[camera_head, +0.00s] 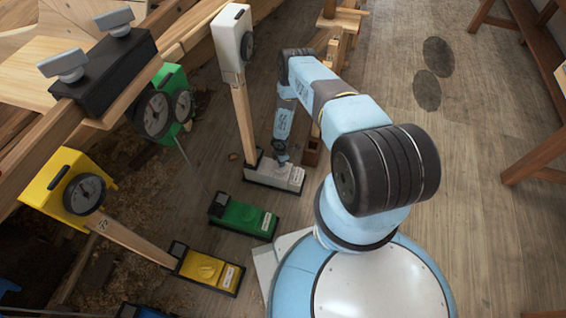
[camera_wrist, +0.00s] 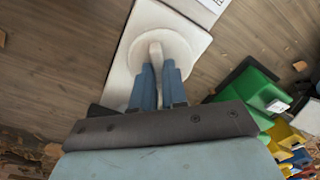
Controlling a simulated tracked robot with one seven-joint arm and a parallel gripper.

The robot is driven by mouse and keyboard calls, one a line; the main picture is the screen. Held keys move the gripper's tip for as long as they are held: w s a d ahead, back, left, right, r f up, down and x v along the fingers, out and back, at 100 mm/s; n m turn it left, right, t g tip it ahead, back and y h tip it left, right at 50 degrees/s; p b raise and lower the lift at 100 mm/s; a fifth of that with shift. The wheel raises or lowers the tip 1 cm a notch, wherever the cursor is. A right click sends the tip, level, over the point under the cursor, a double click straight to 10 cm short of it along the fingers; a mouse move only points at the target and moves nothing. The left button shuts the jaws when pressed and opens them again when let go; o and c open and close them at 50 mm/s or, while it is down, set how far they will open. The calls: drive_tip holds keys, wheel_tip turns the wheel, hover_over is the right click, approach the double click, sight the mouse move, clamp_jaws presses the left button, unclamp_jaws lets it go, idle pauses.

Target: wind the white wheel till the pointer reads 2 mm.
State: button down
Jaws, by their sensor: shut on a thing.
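The white wheel (camera_wrist: 178,48) lies on a white base and shows in the wrist view as a round disc with a raised grip bar (camera_wrist: 155,52). My gripper (camera_wrist: 157,68) is shut on this bar, with one blue finger on each side. In the head view my gripper (camera_head: 281,160) reaches down to the white base (camera_head: 262,174) and hides much of the wheel. A wooden post rises from this base to a white gauge box (camera_head: 231,40). Its dial (camera_head: 247,46) is seen nearly edge-on, so the pointer's reading cannot be told.
A green base (camera_head: 243,216) and a yellow base (camera_head: 207,270) stand nearer, left of my body. A green gauge box (camera_head: 174,80) and a yellow gauge box (camera_head: 62,185) sit along the wooden hull. The plank floor on the right is mostly clear; a bench stands at far right.

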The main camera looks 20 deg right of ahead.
drive_tip(key=shift+s+a+f+m, duration=0.2)
drive_tip(key=shift+s+a+m, duration=0.1)
drive_tip(key=shift+s+m, duration=0.15)
drive_tip(key=shift+m, duration=0.25)
drive_tip(key=c, duration=1.3)
unclamp_jaws()
drive_tip(key=shift+w, duration=0.1)
drive_tip(key=shift+o, duration=0.7)
drive_tip(key=shift+w+d+r, duration=0.1)
drive_tip(key=shift+w, duration=0.05)
drive_tip(key=shift+r, duration=0.1)
wheel_tip(320, 180, up, 14)
drive_tip(key=shift+f, duration=0.25)
